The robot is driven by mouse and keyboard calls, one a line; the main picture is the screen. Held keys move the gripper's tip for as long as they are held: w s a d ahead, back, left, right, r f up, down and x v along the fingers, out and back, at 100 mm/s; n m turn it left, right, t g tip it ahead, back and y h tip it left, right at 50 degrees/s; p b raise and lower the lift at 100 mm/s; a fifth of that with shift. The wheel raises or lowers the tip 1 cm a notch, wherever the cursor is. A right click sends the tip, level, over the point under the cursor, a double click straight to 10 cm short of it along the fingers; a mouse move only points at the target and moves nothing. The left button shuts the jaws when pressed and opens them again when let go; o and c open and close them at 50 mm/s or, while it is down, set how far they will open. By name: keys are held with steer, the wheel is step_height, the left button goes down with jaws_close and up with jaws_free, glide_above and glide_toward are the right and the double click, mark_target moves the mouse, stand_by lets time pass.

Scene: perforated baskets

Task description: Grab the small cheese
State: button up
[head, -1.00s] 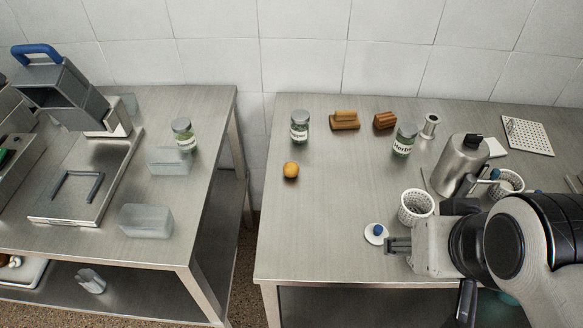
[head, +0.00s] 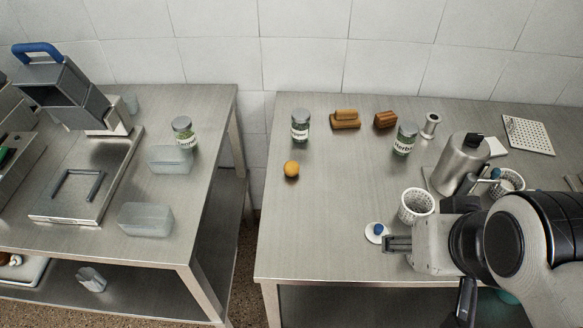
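No thing here is clearly marked as the small cheese, and I cannot tell which one it is. A round yellow-orange ball (head: 291,169) sits on the right table (head: 310,235), left of its middle. A small white disc with a blue knob (head: 374,237) lies near the front of this table. My gripper (head: 386,244) is low over the table front, fingers pointing left, right beside the disc and slightly overlapping it in the picture. It is well to the right and in front of the ball. Its finger gap is too small to read, and no held thing shows.
A white perforated basket (head: 416,206) stands just behind my gripper, with another (head: 507,183) further right. A steel jug (head: 461,163), labelled jars (head: 300,126) (head: 404,140) and brown blocks (head: 345,120) (head: 385,120) stand behind. The table's front left is clear.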

steer(key=w+f+n+t, duration=0.1)
steer(key=w+f+t, duration=0.1)
steer(key=w, duration=1.1)
steer(key=n+t+y, duration=0.3)
steer(key=n+y, duration=0.3)
steer(key=y, duration=0.1)
glide_toward(295, 168)
steer(key=w, duration=0.2)
steer(key=w+a+f, duration=0.1)
steer(key=shift+a+f, duration=0.35)
steer(key=shift+a, duration=0.15)
steer(key=shift+x, duration=1.25)
